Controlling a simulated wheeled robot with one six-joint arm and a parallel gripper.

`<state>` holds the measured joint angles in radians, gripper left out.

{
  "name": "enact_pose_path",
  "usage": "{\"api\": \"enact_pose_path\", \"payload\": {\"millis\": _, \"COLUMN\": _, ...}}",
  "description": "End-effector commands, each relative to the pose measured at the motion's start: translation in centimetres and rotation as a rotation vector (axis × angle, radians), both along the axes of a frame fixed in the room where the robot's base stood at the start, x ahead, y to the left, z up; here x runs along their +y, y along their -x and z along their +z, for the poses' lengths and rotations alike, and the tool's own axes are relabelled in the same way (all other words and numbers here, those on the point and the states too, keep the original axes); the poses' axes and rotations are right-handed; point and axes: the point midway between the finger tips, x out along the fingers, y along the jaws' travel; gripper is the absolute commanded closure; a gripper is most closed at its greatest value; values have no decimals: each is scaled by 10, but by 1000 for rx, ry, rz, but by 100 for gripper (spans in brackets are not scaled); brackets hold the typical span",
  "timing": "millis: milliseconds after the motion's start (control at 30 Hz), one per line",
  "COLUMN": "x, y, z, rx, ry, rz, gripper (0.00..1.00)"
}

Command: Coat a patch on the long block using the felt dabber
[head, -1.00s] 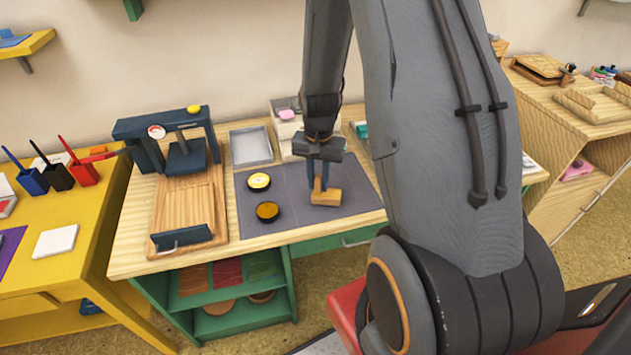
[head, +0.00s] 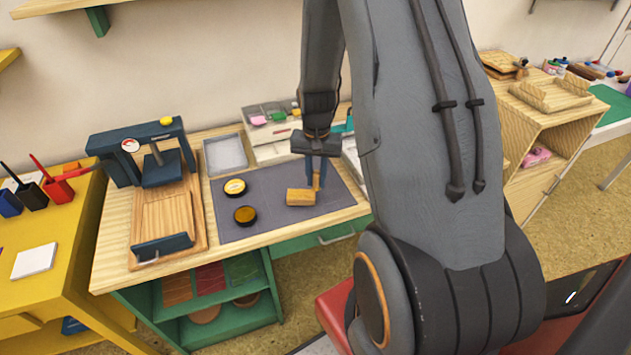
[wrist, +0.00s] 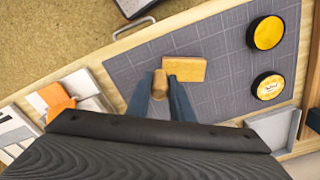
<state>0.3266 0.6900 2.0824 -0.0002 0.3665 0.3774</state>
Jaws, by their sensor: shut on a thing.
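The long block (head: 300,197), plain tan wood, lies on the grey mat (head: 272,189); it also shows in the wrist view (wrist: 191,69). My gripper (head: 318,172) is shut on the felt dabber (head: 317,183), a small wooden upright piece, just to the right of the block. In the wrist view the dabber (wrist: 160,84) sits between my fingertips, to the left of the block. I cannot tell whether its hidden felt end touches the mat. Two round black-rimmed pads lie to the left: a pale yellow one (head: 235,187) and an amber one (head: 245,215).
A dark blue press (head: 150,165) on a wooden board stands at the left of the table. A grey tray (head: 225,154) and a white organiser (head: 277,150) stand behind the mat.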

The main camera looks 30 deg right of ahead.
Motion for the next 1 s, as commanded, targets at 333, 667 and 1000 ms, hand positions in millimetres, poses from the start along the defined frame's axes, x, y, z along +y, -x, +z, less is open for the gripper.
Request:
{"api": "enact_pose_path", "payload": {"millis": 333, "x": 2, "y": 1, "z": 33, "rx": 2, "ry": -1, "rz": 2, "gripper": 100}}
{"api": "enact_pose_path", "payload": {"millis": 667, "x": 3, "y": 1, "z": 55, "rx": 3, "ry": -1, "rz": 4, "gripper": 100}}
{"api": "enact_pose_path", "payload": {"millis": 1000, "x": 2, "y": 0, "z": 55, "rx": 3, "ry": -1, "rz": 4, "gripper": 100}}
